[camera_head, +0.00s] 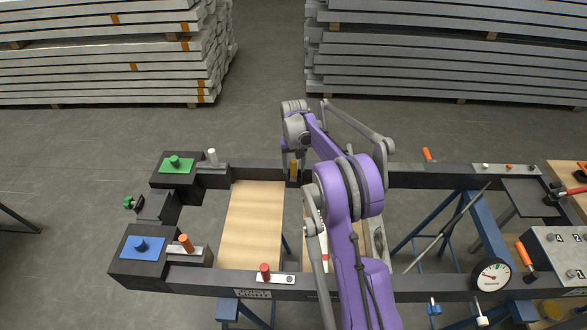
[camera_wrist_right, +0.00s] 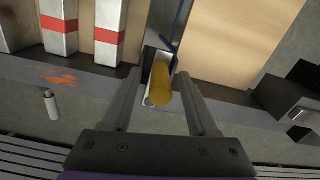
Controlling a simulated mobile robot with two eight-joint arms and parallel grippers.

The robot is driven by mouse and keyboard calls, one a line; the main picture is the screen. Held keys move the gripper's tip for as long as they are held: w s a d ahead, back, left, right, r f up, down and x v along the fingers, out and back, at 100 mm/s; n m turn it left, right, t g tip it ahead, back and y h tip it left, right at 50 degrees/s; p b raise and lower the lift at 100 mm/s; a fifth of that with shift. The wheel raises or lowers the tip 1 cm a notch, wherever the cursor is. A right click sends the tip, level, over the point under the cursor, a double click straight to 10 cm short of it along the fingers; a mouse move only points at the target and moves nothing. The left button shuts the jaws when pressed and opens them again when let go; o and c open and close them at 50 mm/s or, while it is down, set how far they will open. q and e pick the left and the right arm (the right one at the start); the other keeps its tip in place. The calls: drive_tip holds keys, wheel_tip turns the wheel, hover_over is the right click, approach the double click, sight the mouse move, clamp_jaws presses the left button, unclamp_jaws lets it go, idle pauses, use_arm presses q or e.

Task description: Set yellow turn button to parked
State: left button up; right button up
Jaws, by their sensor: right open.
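The yellow turn button (camera_wrist_right: 161,84) is a rounded yellow handle on a small pale plate (camera_wrist_right: 153,58) on the dark frame beam. In the head view it shows as a small yellow upright piece (camera_head: 293,169) on the far beam. My right gripper (camera_wrist_right: 160,76) is open, its two fingers on either side of the yellow button in the wrist view, with gaps on both sides. In the head view the right gripper (camera_head: 292,163) points down at the far beam, partly hidden by my purple arm. My left gripper is not in view.
The dark frame carries a green button (camera_head: 175,163), a blue button (camera_head: 140,246), an orange lever (camera_head: 186,243), a red lever (camera_head: 265,271) and a gauge (camera_head: 492,276). A wooden panel (camera_head: 252,220) lies left of my arm. Stacked beams (camera_head: 110,60) stand behind; the floor between is clear.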

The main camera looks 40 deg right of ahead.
drive_tip(key=shift+f, duration=0.65)
clamp_jaws()
idle(1.0)
